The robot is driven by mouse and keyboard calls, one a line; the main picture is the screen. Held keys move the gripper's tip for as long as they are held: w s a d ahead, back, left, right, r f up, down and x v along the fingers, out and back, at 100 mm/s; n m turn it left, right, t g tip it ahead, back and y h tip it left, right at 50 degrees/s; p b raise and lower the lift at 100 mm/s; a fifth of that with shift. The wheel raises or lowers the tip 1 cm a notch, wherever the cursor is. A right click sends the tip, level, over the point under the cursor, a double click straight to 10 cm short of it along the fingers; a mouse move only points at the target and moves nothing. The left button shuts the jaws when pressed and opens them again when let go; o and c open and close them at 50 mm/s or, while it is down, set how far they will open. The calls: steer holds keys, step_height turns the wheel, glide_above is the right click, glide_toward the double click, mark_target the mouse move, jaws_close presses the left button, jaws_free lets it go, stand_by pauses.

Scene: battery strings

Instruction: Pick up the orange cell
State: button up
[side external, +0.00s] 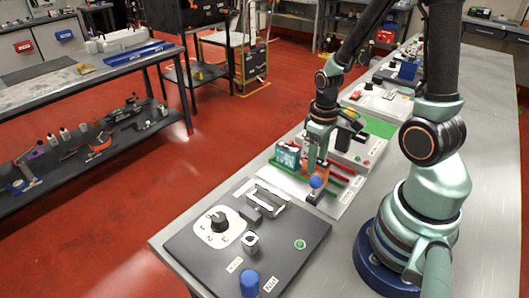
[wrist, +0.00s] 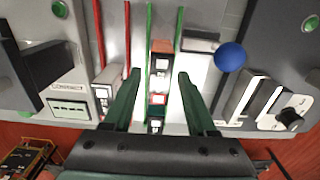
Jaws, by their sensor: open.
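My gripper (side external: 314,168) is low over the white battery board, pointing down. Its two dark green fingers are spread apart in the wrist view (wrist: 157,85), with a gap between them. An orange patch, apparently the orange cell (wrist: 160,46), shows ahead of the fingertips between two green rails. White and dark labelled faces lie in line below it, so its outline is hard to tell. In the side view, orange shows at the jaws, but I cannot separate cell from fingers there. I see no clear grip on it.
A teal cell with a red top (side external: 288,154) stands just left of my gripper. A blue ball knob (wrist: 230,57) stands close to the right finger. Red rails (wrist: 127,40) run to the left. A dark panel with a dial (side external: 218,222) lies in front.

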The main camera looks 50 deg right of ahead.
jaws_close()
steer(key=shift+r, duration=2.55)
